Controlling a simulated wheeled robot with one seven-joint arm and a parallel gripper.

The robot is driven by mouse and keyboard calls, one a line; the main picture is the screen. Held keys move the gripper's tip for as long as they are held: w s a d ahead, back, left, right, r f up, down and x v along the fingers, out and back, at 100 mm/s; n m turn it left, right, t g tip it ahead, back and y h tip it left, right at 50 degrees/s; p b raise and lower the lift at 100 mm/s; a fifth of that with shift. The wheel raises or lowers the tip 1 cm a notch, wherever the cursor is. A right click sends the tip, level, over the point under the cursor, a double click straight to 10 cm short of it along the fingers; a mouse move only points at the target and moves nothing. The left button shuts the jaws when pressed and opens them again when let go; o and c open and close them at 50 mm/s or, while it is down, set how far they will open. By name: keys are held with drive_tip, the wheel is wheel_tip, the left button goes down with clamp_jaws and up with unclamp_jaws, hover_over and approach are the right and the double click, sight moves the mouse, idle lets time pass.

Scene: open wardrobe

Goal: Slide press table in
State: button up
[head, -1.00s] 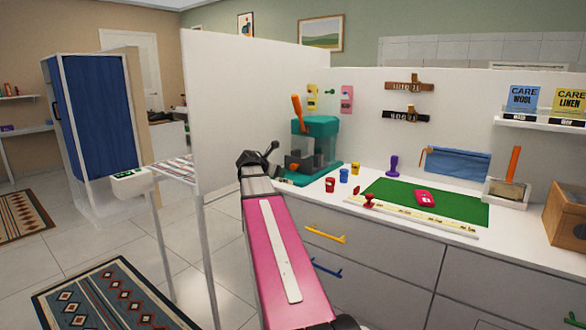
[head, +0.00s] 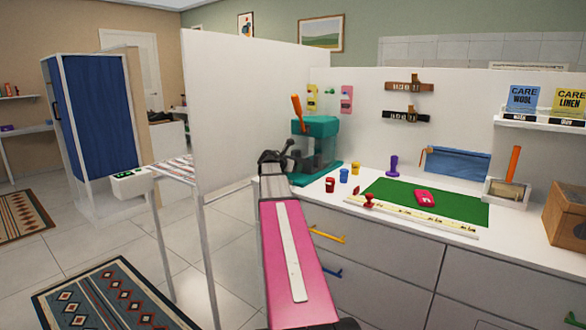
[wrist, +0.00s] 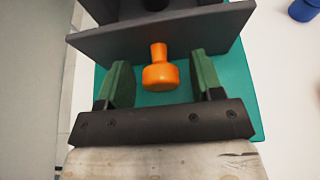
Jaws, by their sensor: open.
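The teal press (head: 328,145) stands at the left end of the white counter, with an orange lever (head: 297,112) raised on top. In the wrist view, a dark grey plate (wrist: 110,40), apparently the press table, has an orange knob (wrist: 160,76) on its near side. My gripper (wrist: 160,80) is open, with one green-padded finger on each side of the knob and a gap on both sides. The head view also shows my gripper (head: 277,158) at the front of the press, where it hides part of the grey table. The teal base (wrist: 147,98) lies below.
A white partition (head: 245,100) rises left of the press. A blue item (wrist: 303,10) sits top right in the wrist view.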

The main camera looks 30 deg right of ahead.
sight(301, 162)
drive_tip(key=shift+d+f, duration=0.1)
drive_tip(key=shift+d, duration=0.05)
clamp_jaws()
drive_tip(key=w+d, duration=0.1)
drive_tip(key=d, duration=0.3)
drive_tip(key=w+d, duration=0.1)
drive_tip(key=d, duration=0.1)
drive_tip(key=shift+w, duration=0.3)
unclamp_jaws()
